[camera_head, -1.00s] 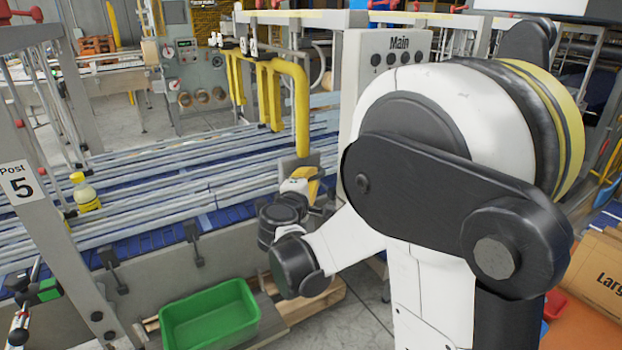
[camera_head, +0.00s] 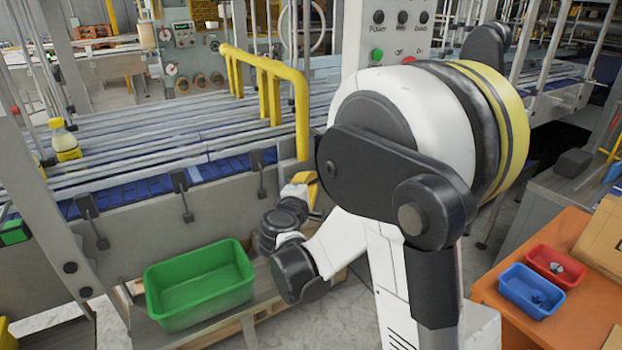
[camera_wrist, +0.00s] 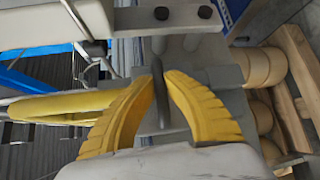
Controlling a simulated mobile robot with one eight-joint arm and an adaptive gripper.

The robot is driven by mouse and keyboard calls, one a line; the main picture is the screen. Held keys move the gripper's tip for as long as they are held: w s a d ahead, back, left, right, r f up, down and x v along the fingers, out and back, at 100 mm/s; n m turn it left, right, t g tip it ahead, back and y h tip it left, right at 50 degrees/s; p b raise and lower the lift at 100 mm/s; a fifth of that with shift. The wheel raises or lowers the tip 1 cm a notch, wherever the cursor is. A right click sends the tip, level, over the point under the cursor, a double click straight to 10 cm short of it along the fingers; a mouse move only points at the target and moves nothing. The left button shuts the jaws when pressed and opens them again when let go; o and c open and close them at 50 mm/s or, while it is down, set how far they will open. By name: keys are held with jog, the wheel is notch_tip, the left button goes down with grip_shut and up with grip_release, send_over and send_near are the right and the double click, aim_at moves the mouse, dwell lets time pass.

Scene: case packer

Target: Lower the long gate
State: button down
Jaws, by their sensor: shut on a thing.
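The long gate is a yellow tubular rail (camera_head: 268,62) with several uprights, standing over the near side of the conveyor in the head view. Its tall near post drops towards my gripper (camera_head: 304,186), which is by the conveyor's front side. In the wrist view, a yellow bar (camera_wrist: 62,106) runs in from the left beside my fingers. My yellow ridged gripper fingers (camera_wrist: 160,82) are closed around a thin dark handle (camera_wrist: 158,64). How the handle joins the gate is hidden.
A green bin (camera_head: 200,285) sits below the conveyor, left of my gripper. A grey control panel (camera_head: 400,40) stands close behind my arm. A yellow bottle (camera_head: 64,142) stands on the conveyor. An orange table (camera_head: 545,235) with red and blue trays is at right.

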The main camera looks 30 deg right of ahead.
jog(key=shift+s+f+b, duration=0.1)
jog(key=shift+f+b, duration=0.6)
jog(key=shift+f, duration=0.65)
jog(key=c, duration=1.8)
grip_release()
jog(key=shift+f, duration=0.1)
jog(key=o, duration=0.4)
jog(key=v, duration=1.2)
jog(key=shift+d, duration=0.1)
